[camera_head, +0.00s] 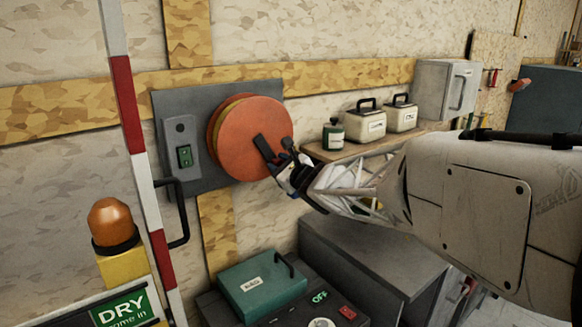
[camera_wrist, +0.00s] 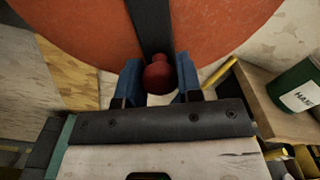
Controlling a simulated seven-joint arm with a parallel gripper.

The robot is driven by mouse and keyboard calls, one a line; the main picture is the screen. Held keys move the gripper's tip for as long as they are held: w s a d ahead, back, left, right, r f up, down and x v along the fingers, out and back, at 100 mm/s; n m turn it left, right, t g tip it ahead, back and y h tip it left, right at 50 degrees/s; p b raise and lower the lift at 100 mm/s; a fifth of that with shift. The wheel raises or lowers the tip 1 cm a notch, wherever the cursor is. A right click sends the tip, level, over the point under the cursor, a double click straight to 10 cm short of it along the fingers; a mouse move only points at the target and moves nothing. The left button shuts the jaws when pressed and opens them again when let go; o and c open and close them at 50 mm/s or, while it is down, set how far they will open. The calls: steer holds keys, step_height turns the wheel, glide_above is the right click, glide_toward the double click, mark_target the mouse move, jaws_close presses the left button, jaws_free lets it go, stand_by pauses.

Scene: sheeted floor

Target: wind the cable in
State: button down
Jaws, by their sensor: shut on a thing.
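The cable reel is an orange-red disc (camera_head: 248,140) mounted on a grey wall plate (camera_head: 170,118). It also fills the upper part of the wrist view (camera_wrist: 90,30). A dark crank arm (camera_head: 265,149) runs across its face, and a red knob (camera_wrist: 159,76) stands at the crank's end in the wrist view. My gripper (camera_head: 290,172) is at the lower right of the disc. In the wrist view its two blue fingers (camera_wrist: 160,82) are on either side of the red knob, shut on it. I cannot make out the cable itself in either view.
A red and white pole (camera_head: 135,150) and an orange beacon (camera_head: 112,222) stand at the left. A shelf (camera_head: 335,155) with a green canister (camera_head: 333,135) and pale boxes (camera_head: 366,122) is right of the reel. A green case (camera_head: 262,287) lies below.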

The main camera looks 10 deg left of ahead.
steer(key=shift+w+d+r+n, duration=0.3)
steer(key=shift+r+n, duration=0.1)
steer(key=shift+n, duration=0.4)
steer(key=shift+w+d+r+n, duration=0.3)
steer(key=shift+r+n, duration=0.1)
steer(key=shift+n, duration=0.4)
steer(key=shift+w+d+r+n, duration=0.1)
steer(key=shift+r+n, duration=0.1)
steer(key=shift+n, duration=0.2)
steer(key=c, duration=0.8)
jaws_free()
steer(key=shift+f, duration=0.1)
steer(key=shift+d, duration=0.1)
steer(key=shift+v, duration=3.85)
